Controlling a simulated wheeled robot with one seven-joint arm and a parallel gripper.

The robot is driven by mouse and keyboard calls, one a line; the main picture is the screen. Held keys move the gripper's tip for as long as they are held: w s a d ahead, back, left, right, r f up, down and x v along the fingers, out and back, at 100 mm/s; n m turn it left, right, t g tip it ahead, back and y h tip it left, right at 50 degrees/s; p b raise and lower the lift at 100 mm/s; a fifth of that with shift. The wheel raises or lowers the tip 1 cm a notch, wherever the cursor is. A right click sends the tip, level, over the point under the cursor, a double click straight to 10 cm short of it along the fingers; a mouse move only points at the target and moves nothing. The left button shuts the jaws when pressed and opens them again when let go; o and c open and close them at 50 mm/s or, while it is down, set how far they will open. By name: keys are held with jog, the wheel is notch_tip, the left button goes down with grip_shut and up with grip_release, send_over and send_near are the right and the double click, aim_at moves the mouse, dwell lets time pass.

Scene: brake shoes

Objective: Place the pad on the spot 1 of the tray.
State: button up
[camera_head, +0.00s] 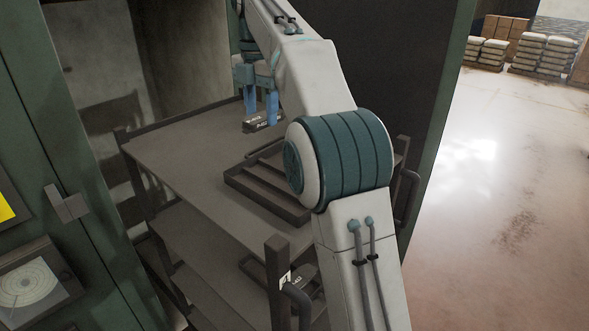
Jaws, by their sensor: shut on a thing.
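My gripper (261,112) is at the upper middle, over the far part of the cart's top shelf. Its blue fingers are shut on a small dark pad (262,124) with pale lettering. The pad is held at the fingertips; whether it clears the shelf is hard to tell. The dark tray (262,206) lies on the top shelf, nearer the camera and to the right of the pad. Raised bars divide the tray into slots. My own arm hides its right part, and I cannot read any spot numbers.
The cart's top shelf (185,152) is bare left of the tray. Posts and rails edge the cart, with a near corner post (279,285). Another lettered part (303,277) shows on a lower shelf. Green cabinet walls (60,150) stand close on the left; open floor lies right.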

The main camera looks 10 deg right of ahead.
jog(key=s+d+f+b, duration=0.1)
jog(key=s+d+f, duration=0.1)
jog(key=s, duration=0.1)
jog(key=s+d+f+b, duration=0.1)
jog(key=s+d+f, duration=0.1)
jog(key=s, duration=0.1)
jog(key=s+d+f+b, duration=0.1)
jog(key=s+d+f, duration=0.1)
jog(key=s, duration=0.2)
jog(key=shift+d+f, duration=0.15)
jog(key=shift+f, duration=2.2)
jog(key=shift+f, duration=0.15)
jog(key=o, duration=1.2)
jog(key=shift+c, duration=0.2)
notch_tip(320, 180, up, 12)
jog(key=p, duration=0.1)
